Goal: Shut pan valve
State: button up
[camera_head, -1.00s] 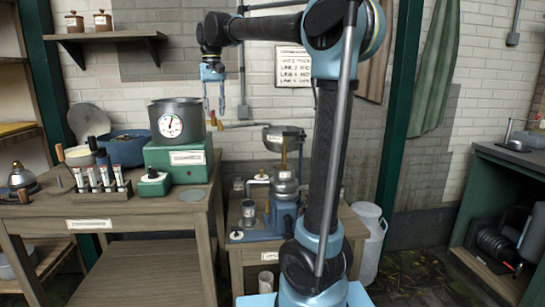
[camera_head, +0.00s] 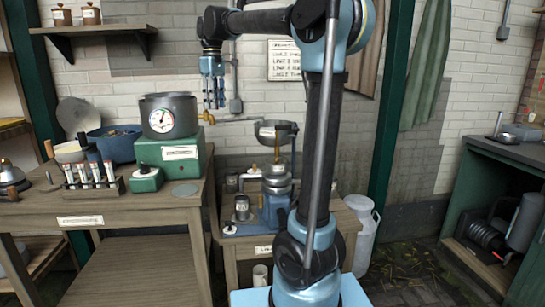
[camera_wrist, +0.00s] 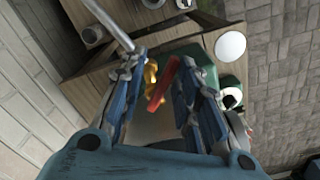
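A small brass valve (camera_head: 207,118) sits on the wall pipe at the right rim of the grey pan (camera_head: 183,112); in the wrist view its brass body (camera_wrist: 152,75) shows beside a red lever (camera_wrist: 163,86). I take this for the pan valve. The pan has a round dial on its front and stands on a green box. My gripper (camera_head: 214,105) hangs fingers down just above the valve. In the wrist view my gripper (camera_wrist: 163,103) has its fingers apart, with the brass and red parts between them in the picture. I see no contact.
The green box (camera_head: 195,153) stands on a wooden table with a vial rack (camera_head: 92,180) and a blue pot (camera_head: 122,145). A machine with a metal bowl (camera_head: 276,130) stands on a lower table to the right. A white can (camera_head: 366,235) is on the floor. A shelf (camera_head: 95,29) hangs upper left.

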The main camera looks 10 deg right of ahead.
jog(key=n, duration=0.2)
jog(key=w+n, duration=0.1)
jog(key=n, duration=0.1)
jog(key=w+n, duration=0.1)
jog(key=n, duration=0.1)
jog(key=shift+w+d, duration=0.15)
jog(key=shift+d, duration=0.2)
notch_tip(320, 180, up, 17)
jog(key=s+d+f+m, duration=0.4)
jog(key=s+f, duration=0.3)
jog(key=f, duration=0.3)
jog(key=s+d+f+m+t, duration=0.1)
jog(key=s+d+f+m, duration=0.3)
jog(key=f, duration=0.7)
jog(key=s+d+f+m, duration=0.4)
jog(key=s+d+f, duration=0.5)
jog(key=f, duration=0.2)
jog(key=shift+s+d+f+t, duration=0.2)
jog(key=shift+s+f+t, duration=0.05)
jog(key=shift+s+t, duration=0.1)
